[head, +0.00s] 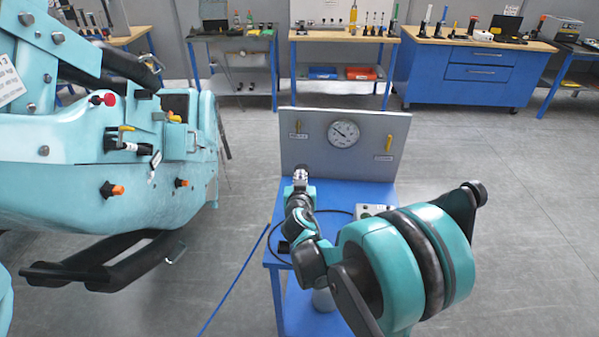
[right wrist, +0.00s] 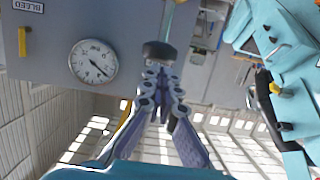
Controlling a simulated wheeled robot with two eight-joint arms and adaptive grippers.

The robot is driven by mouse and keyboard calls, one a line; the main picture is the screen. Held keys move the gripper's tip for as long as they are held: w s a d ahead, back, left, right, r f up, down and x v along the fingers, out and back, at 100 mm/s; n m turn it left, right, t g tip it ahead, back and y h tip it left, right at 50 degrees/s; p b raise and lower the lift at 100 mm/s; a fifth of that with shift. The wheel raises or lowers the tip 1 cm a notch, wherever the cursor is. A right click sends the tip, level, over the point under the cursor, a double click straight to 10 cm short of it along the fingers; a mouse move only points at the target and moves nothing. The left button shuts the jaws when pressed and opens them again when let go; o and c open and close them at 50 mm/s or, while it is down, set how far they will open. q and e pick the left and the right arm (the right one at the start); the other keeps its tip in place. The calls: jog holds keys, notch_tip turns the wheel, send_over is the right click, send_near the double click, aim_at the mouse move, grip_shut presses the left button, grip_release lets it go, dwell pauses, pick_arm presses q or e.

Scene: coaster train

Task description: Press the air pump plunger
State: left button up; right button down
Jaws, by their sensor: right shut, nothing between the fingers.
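In the head view my right gripper (head: 300,176) is over the left part of the blue table (head: 340,190), in front of the grey panel (head: 285,150). The plunger is not clearly visible there, behind my arm. The pressure gauge (head: 343,133) is on the panel and also shows in the right wrist view (right wrist: 93,60). My left gripper is not in view.
A small light box (head: 372,210) and a black hose are on the table. A large teal coaster car (head: 110,160) fills the left. Workbenches (head: 345,38) line the back; the floor between is clear.

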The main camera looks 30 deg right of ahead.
jog(key=p+v, duration=0.1)
jog(key=v, duration=0.4)
jog(key=shift+s+a, duration=0.1)
jog(key=shift+s, duration=0.3)
jog(key=shift+a, duration=0.1)
dwell(0.3)
